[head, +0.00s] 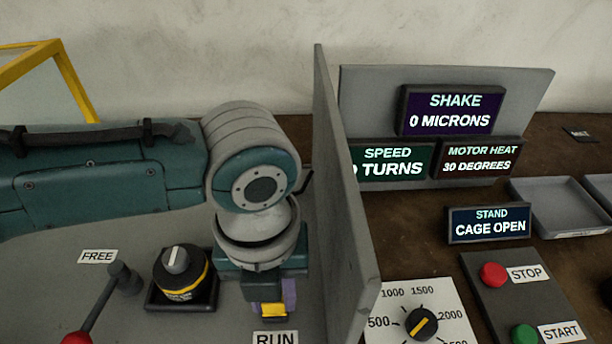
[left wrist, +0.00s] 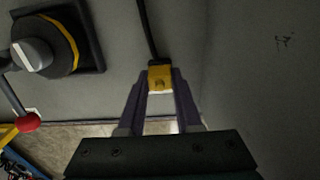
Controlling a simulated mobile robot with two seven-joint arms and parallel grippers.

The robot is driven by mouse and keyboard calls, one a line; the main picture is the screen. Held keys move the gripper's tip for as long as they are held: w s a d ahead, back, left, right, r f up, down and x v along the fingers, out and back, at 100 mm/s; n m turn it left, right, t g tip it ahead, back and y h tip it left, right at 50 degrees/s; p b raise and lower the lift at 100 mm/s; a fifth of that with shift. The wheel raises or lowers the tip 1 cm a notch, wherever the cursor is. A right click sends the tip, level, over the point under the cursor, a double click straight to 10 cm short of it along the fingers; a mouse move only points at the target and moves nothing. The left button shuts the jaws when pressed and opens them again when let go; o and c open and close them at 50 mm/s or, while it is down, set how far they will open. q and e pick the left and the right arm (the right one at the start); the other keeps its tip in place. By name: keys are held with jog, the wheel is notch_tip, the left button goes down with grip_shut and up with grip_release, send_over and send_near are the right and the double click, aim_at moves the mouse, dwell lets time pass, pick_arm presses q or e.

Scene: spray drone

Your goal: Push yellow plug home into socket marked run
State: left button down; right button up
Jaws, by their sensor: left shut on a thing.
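My left gripper (head: 273,298) reaches down over the grey panel, just above the RUN label (head: 275,338). It is shut on the yellow plug (head: 273,310). In the left wrist view, the plug (left wrist: 160,77) sits between the two purple fingertips, and a black cable (left wrist: 147,30) runs up from it. The socket marked run is not visible; I cannot tell whether the plug touches or enters it. My right gripper is not in view.
A grey upright partition (head: 340,200) stands close right of my left gripper. A black-and-yellow rotary switch (head: 180,278) and a red-knobbed lever (head: 100,305) by the FREE label stand left. The stand display (head: 489,223) reads CAGE OPEN.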

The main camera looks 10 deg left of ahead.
pick_arm(q)
jog(key=c, duration=0.5)
grip_release()
jog(key=shift+f, duration=0.1)
notch_tip(320, 180, up, 10)
jog(key=shift+f+p, duration=0.1)
jog(key=shift+p, duration=0.75)
jog(key=shift+s, duration=0.1)
